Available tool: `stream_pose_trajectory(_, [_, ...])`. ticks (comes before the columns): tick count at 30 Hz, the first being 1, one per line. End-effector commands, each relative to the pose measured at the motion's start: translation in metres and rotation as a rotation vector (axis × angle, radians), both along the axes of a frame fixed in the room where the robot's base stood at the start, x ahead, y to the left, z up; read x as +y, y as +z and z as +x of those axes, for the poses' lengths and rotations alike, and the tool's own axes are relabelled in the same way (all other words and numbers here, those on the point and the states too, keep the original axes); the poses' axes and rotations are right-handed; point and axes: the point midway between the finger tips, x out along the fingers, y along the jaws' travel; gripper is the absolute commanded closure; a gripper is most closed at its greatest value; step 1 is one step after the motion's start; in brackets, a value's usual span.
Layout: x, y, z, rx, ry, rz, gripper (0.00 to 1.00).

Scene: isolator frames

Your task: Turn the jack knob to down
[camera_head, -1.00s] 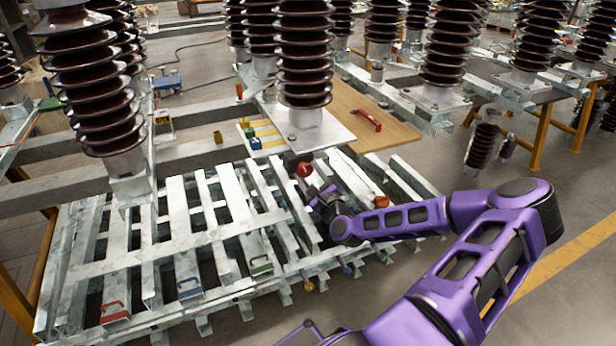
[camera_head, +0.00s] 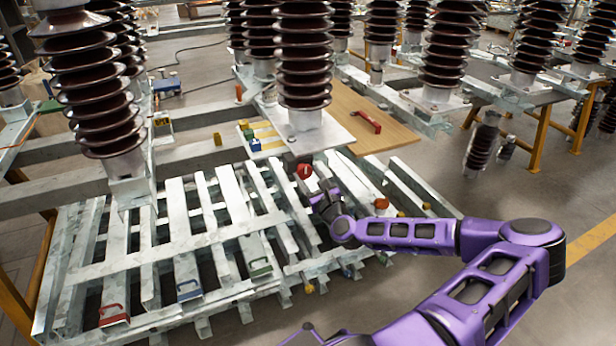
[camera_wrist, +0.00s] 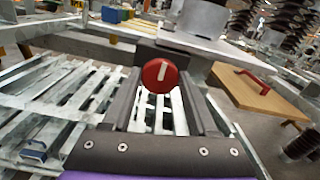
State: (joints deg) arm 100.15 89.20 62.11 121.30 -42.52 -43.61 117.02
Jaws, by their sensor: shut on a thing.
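The jack knob (camera_wrist: 160,75) is round and red with a white line on its face. In the wrist view the line is close to upright, its top leaning slightly right. The knob (camera_head: 304,171) also shows in the head view, under the insulator's mounting plate. My gripper (camera_wrist: 161,80) has one dark finger on each side of the knob and is shut on it. In the head view my gripper (camera_head: 313,183) is small and reaches the knob from the lower right. The knob's rear side and shaft are hidden.
Slatted metal racks (camera_head: 180,240) lie below and left of my gripper. A wooden board with a red handle (camera_head: 368,122) is behind, at right in the wrist view. Tall brown insulators (camera_head: 303,60) stand above. Red, blue and green handles (camera_head: 114,315) lie along the front.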

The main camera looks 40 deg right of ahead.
Motion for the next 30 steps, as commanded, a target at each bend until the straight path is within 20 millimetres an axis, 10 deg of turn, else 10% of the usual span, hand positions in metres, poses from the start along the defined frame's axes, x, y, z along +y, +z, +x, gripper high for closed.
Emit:
stream_pose_trajectory(5, [0.000,0.000,0.000,0.000,0.000,0.002,0.96])
stream_pose_trajectory(6, [0.000,0.000,0.000,0.000,0.000,0.002,0.37])
stream_pose_trajectory(11, [0.000,0.000,0.000,0.000,0.000,0.001,0.11])
stream_pose_trajectory(22, [0.001,0.000,-0.006,0.001,-0.001,0.000,0.11])
stream_pose_trajectory(30, [0.011,0.000,-0.053,0.001,-0.004,0.003,0.11])
